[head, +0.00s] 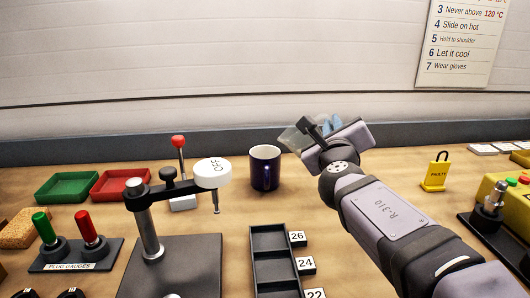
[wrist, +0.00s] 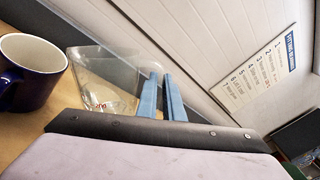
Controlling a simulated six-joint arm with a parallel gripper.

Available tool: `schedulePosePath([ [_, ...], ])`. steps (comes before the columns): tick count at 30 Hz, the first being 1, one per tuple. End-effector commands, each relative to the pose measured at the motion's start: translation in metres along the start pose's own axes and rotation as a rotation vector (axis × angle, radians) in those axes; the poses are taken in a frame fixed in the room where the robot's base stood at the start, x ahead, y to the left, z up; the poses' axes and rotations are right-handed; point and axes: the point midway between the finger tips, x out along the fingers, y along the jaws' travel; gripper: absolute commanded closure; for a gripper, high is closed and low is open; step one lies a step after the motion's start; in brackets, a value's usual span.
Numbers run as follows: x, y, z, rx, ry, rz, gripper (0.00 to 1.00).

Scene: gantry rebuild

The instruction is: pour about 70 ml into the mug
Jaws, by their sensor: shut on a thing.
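A dark blue mug (head: 265,168) stands upright on the bench, left of my gripper. It also shows at the left edge of the wrist view (wrist: 14,92), with a pale inside. My gripper (head: 328,126) is shut on a clear see-through vessel (head: 293,138). In the wrist view the vessel (wrist: 95,72) lies left of the blue fingers (wrist: 160,97). The vessel is tilted, up and to the right of the mug in the head view. I cannot tell how much liquid it holds, and I see no stream. Which part the fingers grip is unclear.
A black slotted tray (head: 272,262) lies in front of the mug.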

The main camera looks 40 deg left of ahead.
Motion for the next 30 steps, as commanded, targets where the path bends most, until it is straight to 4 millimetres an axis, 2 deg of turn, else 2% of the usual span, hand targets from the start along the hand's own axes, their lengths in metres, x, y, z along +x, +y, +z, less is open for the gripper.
schedulePosePath([
  [19, 0.000, -0.001, 0.000, 0.005, -0.002, -0.002, 1.00],
  [25, 0.000, 0.001, -0.007, 0.036, -0.003, -0.004, 1.00],
  [30, 0.000, -0.008, -0.018, 0.127, -0.006, -0.009, 1.00],
])
